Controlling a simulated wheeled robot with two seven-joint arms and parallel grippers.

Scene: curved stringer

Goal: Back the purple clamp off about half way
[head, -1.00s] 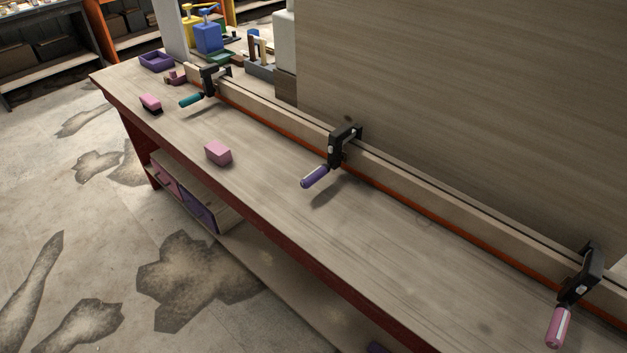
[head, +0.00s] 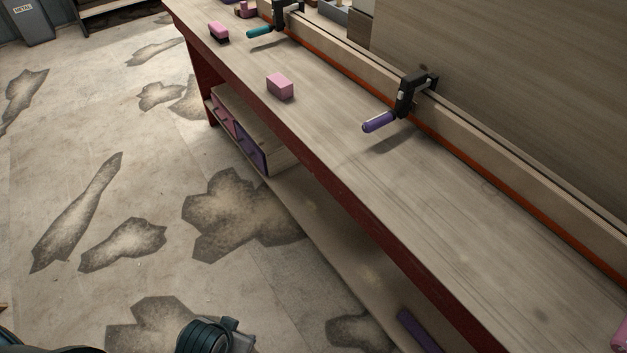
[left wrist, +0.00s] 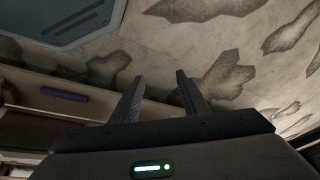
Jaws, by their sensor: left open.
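The purple clamp (head: 378,122) is at the right of centre in the head view. Its dark jaw grips the long wooden strip (head: 468,133) along the bench, and its purple handle sticks out toward the bench's front edge. My left gripper (left wrist: 157,92) shows in the left wrist view with its two fingers apart and nothing between them. It is over the floor, away from the clamp. In the head view only part of my left arm shows at the bottom left, and its fingers cannot be made out. My right gripper is in neither view.
A teal-handled clamp (head: 259,32) sits further along the strip, and a pink handle (head: 621,336) shows at the right edge. Pink blocks (head: 280,87) (head: 218,31) rest on the bench top (head: 330,140). Below is a shelf with drawers (head: 238,131). The floor at left is open.

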